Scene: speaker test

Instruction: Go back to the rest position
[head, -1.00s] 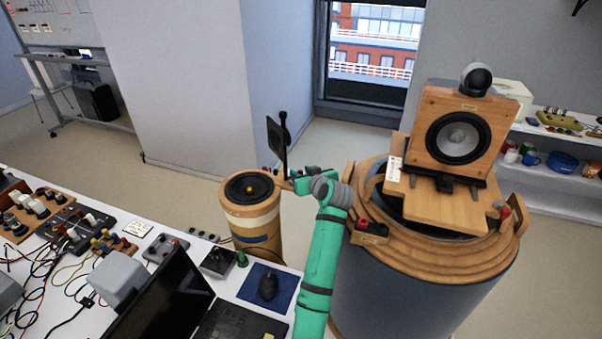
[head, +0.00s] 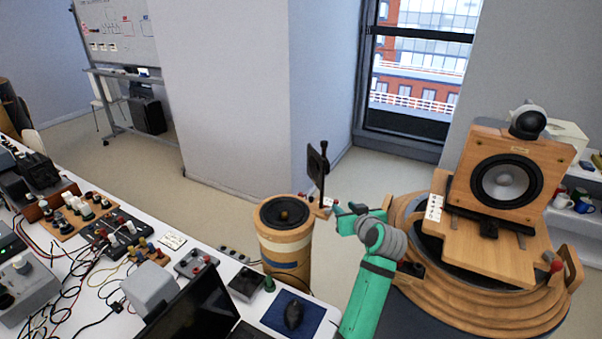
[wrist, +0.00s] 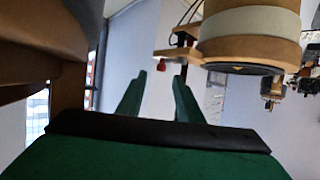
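My green gripper (head: 344,213) is in the middle of the head view, at the end of my green arm. It is just right of the wooden cylinder speaker (head: 284,248) and left of the round wooden platform. In the wrist view my gripper's two green fingers (wrist: 158,92) stand apart with nothing between them. The cylinder speaker also shows upside down in the wrist view (wrist: 250,22), beyond the fingers and to the right. Whether my gripper touches anything beside it is hard to tell in the head view.
A wooden box speaker (head: 507,182) stands on the stepped round platform (head: 490,313) at right, with a grey-black ball on top. A dark flat plate on a stand (head: 318,165) rises behind the cylinder speaker. A crowded white bench (head: 208,300) fills the lower left. Open floor lies beyond it.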

